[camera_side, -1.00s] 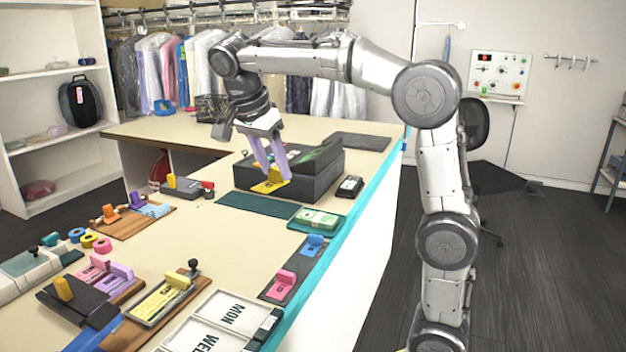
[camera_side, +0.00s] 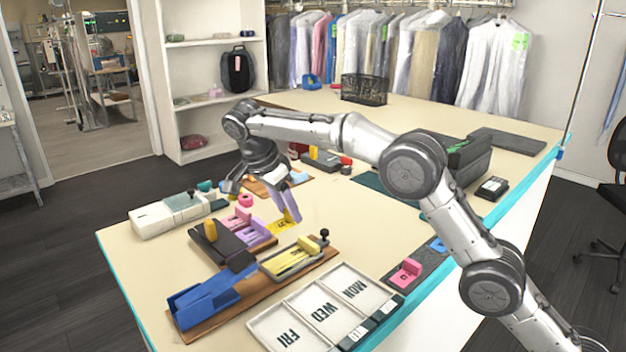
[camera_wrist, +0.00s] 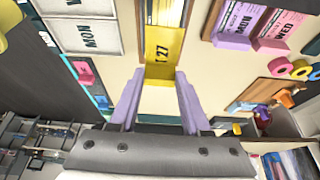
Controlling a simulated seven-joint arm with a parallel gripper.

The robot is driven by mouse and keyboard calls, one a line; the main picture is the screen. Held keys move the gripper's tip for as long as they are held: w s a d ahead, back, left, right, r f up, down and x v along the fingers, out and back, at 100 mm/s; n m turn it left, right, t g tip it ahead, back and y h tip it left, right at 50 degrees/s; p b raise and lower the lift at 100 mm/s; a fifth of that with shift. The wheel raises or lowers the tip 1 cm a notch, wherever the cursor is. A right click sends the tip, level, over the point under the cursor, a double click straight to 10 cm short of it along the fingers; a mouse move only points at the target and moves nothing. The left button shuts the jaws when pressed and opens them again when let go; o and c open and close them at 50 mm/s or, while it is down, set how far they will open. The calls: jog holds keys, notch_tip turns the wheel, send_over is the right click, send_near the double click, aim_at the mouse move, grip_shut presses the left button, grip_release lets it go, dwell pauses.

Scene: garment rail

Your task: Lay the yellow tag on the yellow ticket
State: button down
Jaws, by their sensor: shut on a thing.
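My gripper (camera_side: 286,214) has lavender fingers, which also show in the wrist view (camera_wrist: 159,82). It is shut on the yellow tag (camera_side: 278,227), a flat piece with dark print. In the wrist view the tag (camera_wrist: 163,48) sticks out beyond the fingertips, with "27" readable. The yellow ticket (camera_side: 288,259) lies in a shallow tray on a wooden board, with a yellow block at its far end. The tag is held above the counter, behind the ticket in the side view. In the wrist view the tag overlaps the near part of the tray and hides some of it.
A board with purple and pink tickets (camera_side: 255,229) and their blocks lies left of the yellow ticket. A black-knobbed post (camera_side: 324,236) stands by the ticket tray. White MON, WED and FRI trays (camera_side: 325,308) lie in front. A blue device (camera_side: 210,296) sits at front left.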

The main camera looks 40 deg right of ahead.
aim_at(283, 224)
jog(key=shift+a+f, duration=0.4)
jog(key=shift+f, duration=4.2)
jog(key=shift+f, duration=0.3)
grip_release()
jog(key=shift+r, duration=0.1)
jog(key=shift+r, duration=2.4)
jog(key=shift+r, duration=2.5)
